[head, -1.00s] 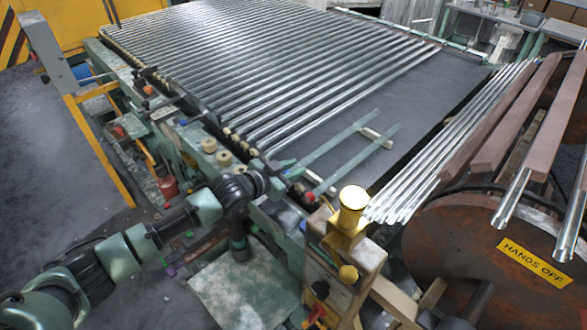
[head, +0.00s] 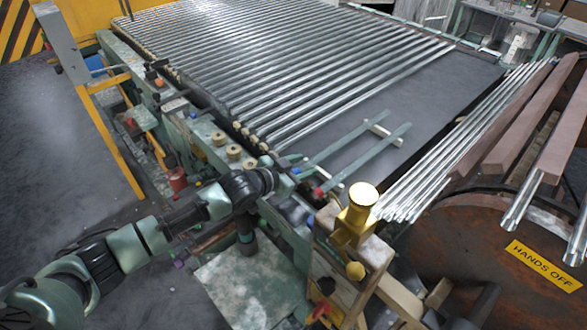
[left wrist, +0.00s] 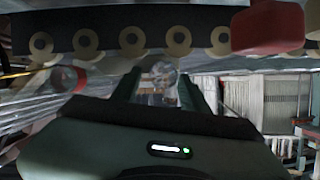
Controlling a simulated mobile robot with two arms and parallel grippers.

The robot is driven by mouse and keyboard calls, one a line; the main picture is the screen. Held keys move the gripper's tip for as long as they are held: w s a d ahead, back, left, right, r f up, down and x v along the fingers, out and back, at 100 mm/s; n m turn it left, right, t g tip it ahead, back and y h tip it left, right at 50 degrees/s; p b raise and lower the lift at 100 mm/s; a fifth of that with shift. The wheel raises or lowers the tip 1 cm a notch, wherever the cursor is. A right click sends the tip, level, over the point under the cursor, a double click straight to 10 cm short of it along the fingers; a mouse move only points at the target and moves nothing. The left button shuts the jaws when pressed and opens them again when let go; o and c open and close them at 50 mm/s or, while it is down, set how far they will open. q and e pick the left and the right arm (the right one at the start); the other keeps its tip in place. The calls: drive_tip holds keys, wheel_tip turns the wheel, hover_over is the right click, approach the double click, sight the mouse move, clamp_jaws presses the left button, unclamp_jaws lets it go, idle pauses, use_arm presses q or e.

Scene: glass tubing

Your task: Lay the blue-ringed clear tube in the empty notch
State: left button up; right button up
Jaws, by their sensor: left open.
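Many clear tubes (head: 290,60) lie side by side across the long rack, their near ends along a row of round supports. I cannot make out a blue ring on any tube, nor pick out the empty notch. My left gripper (head: 246,246) hangs low beside the rack's near side, apart from the tubes. In the left wrist view its two fingers (left wrist: 158,92) stand apart, with only a blurred background between them. A row of pale ring-shaped supports (left wrist: 133,40) runs along the top there. My right gripper is not in view.
A yellow cup-shaped part (head: 361,207) stands on the rack's near corner. Several loose tubes (head: 440,165) lie sloping at the right, beside brown beams (head: 515,130) and a large drum with a "HANDS OFF" sign (head: 543,265). The dark bed (head: 400,105) has bare room.

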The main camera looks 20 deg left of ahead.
use_arm(q)
drive_tip(key=b+v, duration=0.2)
drive_tip(key=v, duration=1)
idle(0.3)
